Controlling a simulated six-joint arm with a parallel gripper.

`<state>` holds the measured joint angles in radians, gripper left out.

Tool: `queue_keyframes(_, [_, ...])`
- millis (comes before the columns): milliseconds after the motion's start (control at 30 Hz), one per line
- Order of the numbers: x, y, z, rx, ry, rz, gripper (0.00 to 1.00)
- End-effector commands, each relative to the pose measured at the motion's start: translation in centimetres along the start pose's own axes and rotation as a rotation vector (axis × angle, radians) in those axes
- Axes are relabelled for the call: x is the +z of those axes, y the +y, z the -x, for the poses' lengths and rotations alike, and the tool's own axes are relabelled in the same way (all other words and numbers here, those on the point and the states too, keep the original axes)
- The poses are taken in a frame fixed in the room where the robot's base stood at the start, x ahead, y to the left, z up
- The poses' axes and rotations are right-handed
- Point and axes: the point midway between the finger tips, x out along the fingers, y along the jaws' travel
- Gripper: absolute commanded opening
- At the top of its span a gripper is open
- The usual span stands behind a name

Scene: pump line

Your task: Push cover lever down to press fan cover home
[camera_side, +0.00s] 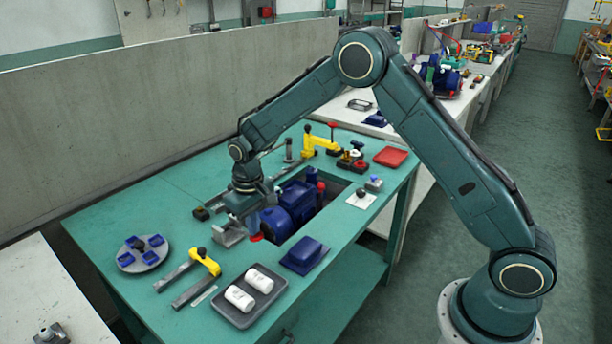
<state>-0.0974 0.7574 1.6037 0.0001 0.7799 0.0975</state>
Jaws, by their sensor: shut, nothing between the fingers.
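A blue motor (297,199) lies in the rectangular opening of the green bench. My gripper (240,206) is shut and empty at the motor's left end, above a grey metal piece (230,235). My gripper and wrist partly hide this end, so I cannot make out the fan cover clearly or tell contact. Another yellow lever (320,143) with a red knob stands at the back. I cannot tell which one is the cover lever.
A round grey plate (143,266) with blue parts lies at left. A dark tray (238,314) with two white cylinders and a blue box (304,256) lie in front. A red tray (390,157) is at the back right. A grey wall (120,130) runs behind.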

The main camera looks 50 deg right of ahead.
Motion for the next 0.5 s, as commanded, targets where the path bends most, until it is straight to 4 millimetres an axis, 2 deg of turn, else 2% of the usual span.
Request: queue_keyframes(500, [0.36,-0.01,-0.90,0.000,-0.002,0.000,0.00])
